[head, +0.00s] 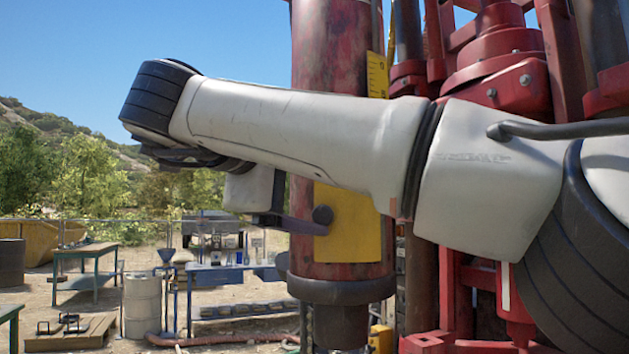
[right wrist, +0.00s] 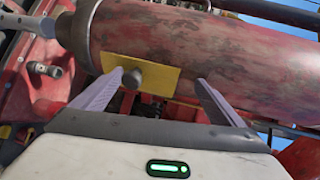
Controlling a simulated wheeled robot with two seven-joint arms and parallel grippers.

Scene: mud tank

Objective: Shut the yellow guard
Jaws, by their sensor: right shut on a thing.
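The yellow guard (head: 358,235) is a flat plate against the thick red pipe (head: 335,50), partly behind my right arm in the head view. A dark round knob (head: 322,214) stands out from its left part. In the right wrist view, the guard (right wrist: 160,75) and its knob (right wrist: 133,78) lie between the fingers. My right gripper (head: 308,226) reaches the guard beside the knob. In the right wrist view, the right gripper (right wrist: 160,80) has its fingers well apart, shut on the guard; the exact contact is unclear. My left gripper is not in view.
Red rig machinery (head: 500,60) stands close on the right. A yellow marked scale (head: 377,75) is above my arm. A blue bench (head: 225,270), a pale drum (head: 142,305) and a green table (head: 85,250) stand farther back left. Open air lies left of the pipe.

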